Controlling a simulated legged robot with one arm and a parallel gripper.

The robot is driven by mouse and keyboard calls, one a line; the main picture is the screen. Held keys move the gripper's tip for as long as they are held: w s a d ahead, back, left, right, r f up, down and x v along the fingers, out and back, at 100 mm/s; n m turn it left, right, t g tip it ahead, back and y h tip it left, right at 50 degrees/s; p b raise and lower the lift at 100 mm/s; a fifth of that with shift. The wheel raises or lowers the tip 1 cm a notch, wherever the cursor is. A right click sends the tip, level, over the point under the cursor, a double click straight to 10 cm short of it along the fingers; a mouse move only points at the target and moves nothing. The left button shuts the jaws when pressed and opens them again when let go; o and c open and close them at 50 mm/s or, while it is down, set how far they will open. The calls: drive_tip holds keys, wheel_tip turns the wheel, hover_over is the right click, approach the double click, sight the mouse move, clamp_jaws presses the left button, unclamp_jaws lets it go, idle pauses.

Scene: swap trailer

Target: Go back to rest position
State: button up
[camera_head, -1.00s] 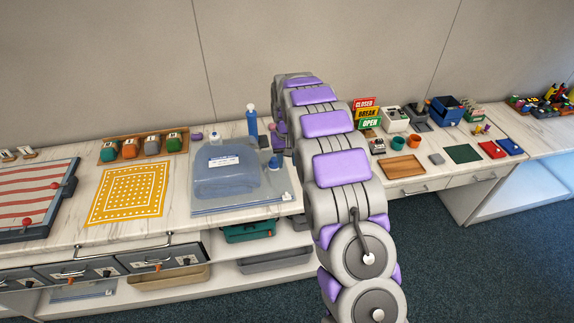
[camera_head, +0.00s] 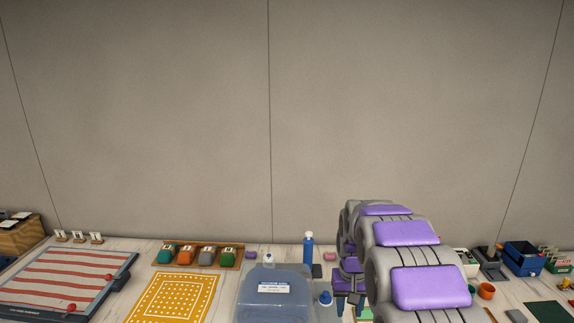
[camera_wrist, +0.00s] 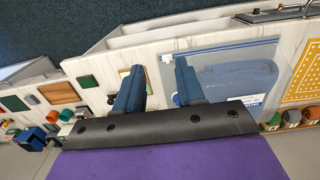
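My gripper (camera_wrist: 158,90) shows in the wrist view with its two blue fingers spread apart and nothing between them. In the head view my grey and purple arm reaches over the counter right of the middle, and my gripper (camera_head: 348,303) is partly hidden at its far end. It is over the counter to the right of the clear bag with blue contents (camera_head: 275,300). The bag also shows in the wrist view (camera_wrist: 235,75), to the right of the fingers.
A yellow patterned cloth (camera_head: 172,300) and a red-striped board (camera_head: 65,280) lie on the left. A rack of several colored blocks (camera_head: 197,256) stands behind the cloth. A blue bottle (camera_head: 308,249) stands close to my arm. A blue bin (camera_head: 522,260) is at right.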

drive_tip(key=s+a+r, duration=0.1)
drive_tip(key=s+r, duration=0.2)
drive_tip(key=s, duration=0.7)
drive_tip(key=s+r, duration=0.4)
drive_tip(key=s, duration=0.6)
drive_tip(key=s+a+f+g+b, duration=0.1)
drive_tip(key=s+f, duration=0.1)
drive_tip(key=s, duration=1.7)
drive_tip(key=shift+s+f, duration=0.15)
drive_tip(key=shift+f, duration=0.1)
